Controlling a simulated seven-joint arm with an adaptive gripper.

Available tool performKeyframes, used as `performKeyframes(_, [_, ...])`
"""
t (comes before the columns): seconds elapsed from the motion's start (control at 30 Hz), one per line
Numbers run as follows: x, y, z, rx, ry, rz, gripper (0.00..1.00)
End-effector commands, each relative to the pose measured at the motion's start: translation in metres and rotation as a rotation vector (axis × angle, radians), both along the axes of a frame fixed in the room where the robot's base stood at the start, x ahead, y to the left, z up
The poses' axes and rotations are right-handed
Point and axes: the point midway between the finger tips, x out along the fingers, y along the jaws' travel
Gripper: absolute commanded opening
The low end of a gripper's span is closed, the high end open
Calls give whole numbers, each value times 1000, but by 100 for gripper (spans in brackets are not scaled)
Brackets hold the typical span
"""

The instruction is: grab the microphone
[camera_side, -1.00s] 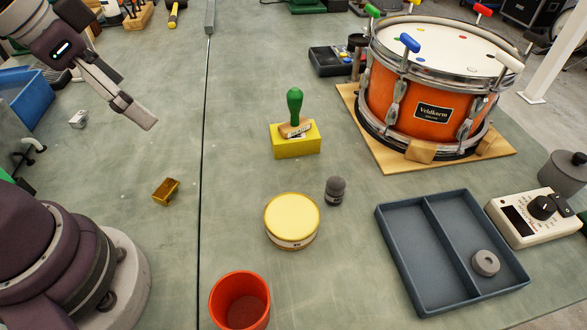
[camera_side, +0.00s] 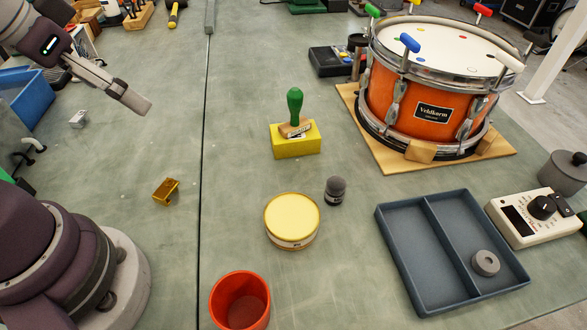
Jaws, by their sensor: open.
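The microphone (camera_side: 335,191) is a small dark grey capsule with a rounded head. It stands upright on the green bench, just right of and behind a round yellow-topped tin. My gripper (camera_side: 142,105) is at the upper left, above the bench and well apart from the microphone. It is open and empty. From this side its fingers overlap, so the gap between them is hard to see.
The yellow-topped tin (camera_side: 291,221) and a red cup (camera_side: 240,300) stand at the front. A yellow block (camera_side: 295,146) with a green-handled stamp (camera_side: 295,105) is behind. A grey divided tray (camera_side: 412,262) lies right, an orange drum (camera_side: 400,105) behind it. The bench's left middle is mostly clear.

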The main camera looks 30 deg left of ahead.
Motion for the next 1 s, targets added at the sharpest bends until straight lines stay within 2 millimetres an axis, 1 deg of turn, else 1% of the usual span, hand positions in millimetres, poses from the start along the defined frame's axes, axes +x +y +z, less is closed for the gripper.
performKeyframes(0.13, [0,0,0,0,0,0,96])
performKeyframes(0.37, [0,0,0,0,0,0,66])
performKeyframes(0.4, [0,0,0,0,0,0,65])
performKeyframes(0.7, [3,-1,1,3,3,-13,65])
performKeyframes(0.77, [11,-6,2,9,13,-52,65])
performKeyframes(0.87, [39,-23,2,27,36,-183,65])
performKeyframes(0.9, [54,-33,-1,36,45,-252,65])
performKeyframes(0.97, [75,-51,-8,46,58,-358,65])
performKeyframes(1.0, [90,-64,-15,50,65,-428,65])
